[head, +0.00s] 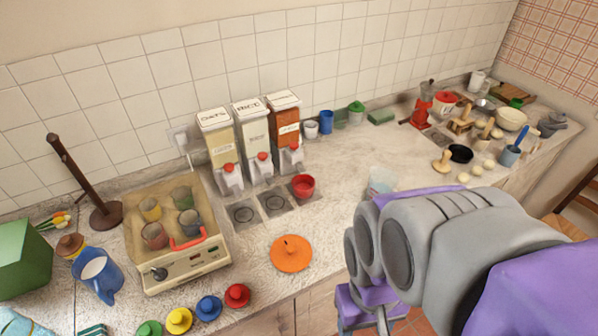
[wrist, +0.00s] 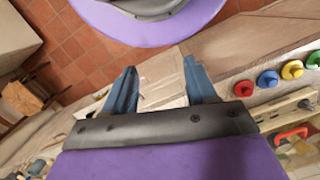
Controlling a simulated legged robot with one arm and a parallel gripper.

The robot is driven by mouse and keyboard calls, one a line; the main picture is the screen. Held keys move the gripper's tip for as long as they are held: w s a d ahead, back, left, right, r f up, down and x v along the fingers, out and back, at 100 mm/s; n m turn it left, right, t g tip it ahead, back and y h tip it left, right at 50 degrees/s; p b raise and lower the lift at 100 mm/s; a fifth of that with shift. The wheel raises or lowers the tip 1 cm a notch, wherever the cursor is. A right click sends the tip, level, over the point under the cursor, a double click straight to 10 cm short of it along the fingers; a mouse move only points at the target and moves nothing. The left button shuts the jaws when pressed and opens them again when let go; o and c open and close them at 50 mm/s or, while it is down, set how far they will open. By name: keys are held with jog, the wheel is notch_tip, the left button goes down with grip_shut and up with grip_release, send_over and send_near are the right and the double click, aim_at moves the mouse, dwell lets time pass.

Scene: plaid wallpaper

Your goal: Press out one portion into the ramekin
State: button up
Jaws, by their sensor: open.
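Three food dispensers stand against the tiled wall: one labelled oats (head: 221,148), one labelled rice (head: 253,135), and one with orange-red contents (head: 285,122). Each has a red knob low on its front. A small red cup, seemingly the ramekin (head: 303,187), sits upright at the right-hand dispenser's front pad. The pads before the oats and rice dispensers are bare. My gripper (wrist: 160,68) is open, with nothing between its blue fingers in the wrist view. It points down past the counter edge towards the floor, away from the dispensers.
Coloured knobbed lids (head: 208,308) line the front edge. Cluttered kitchenware fills the far right; the counter between is mostly clear.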

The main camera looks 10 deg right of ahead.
grip_shut()
dwell(0.3)
dwell(0.8)
